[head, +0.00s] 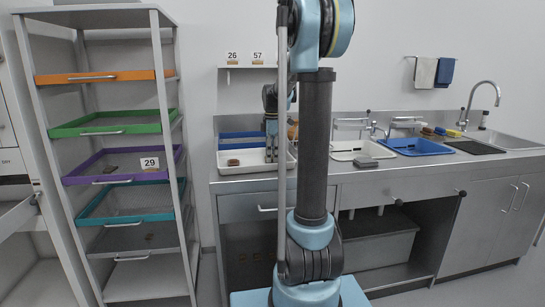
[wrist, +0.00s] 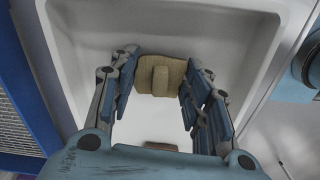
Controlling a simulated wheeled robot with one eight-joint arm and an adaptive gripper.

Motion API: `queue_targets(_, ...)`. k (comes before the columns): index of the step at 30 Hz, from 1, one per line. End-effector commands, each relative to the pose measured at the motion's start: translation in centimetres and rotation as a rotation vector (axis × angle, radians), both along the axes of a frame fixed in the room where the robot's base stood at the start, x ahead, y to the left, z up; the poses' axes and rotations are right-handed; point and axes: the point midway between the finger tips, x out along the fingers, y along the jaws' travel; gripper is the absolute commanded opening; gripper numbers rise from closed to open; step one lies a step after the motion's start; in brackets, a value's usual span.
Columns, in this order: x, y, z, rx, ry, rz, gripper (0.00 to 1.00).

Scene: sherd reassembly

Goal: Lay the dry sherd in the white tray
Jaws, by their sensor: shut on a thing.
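The white tray (head: 228,171) lies on the left end of the counter. It also fills much of the wrist view (wrist: 85,25). My gripper (head: 272,157) reaches down over the tray's right part. In the wrist view my gripper (wrist: 160,78) is shut on a tan sherd (wrist: 148,86) with a raised block on its face. The sherd is inside the tray's outline; I cannot tell whether it touches the floor. In the head view the held sherd is hidden or too small to make out. A brown piece (head: 233,162) lies in the tray's left part.
A blue tray (head: 232,135) stands behind the white tray. A rack with coloured drawers (head: 112,128) stands left.

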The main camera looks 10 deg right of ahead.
Motion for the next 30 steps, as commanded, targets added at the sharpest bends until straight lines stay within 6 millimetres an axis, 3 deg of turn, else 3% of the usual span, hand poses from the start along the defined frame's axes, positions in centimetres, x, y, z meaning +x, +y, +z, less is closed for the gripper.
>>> queue_targets(9,0.0,-0.1,-0.3,0.000,0.000,-0.001,0.20)
queue_targets(10,0.0,-0.1,-0.3,0.000,0.000,-0.001,0.46)
queue_targets(12,0.0,-0.1,-0.3,0.000,0.000,-0.001,0.62)
queue_targets(13,0.0,-0.1,-0.3,0.000,0.000,-0.002,0.64)
queue_targets(24,0.0,-0.2,-0.1,0.000,0.000,-0.002,0.64)
queue_targets(30,0.0,-0.2,1.7,0.000,0.000,-0.003,0.64)
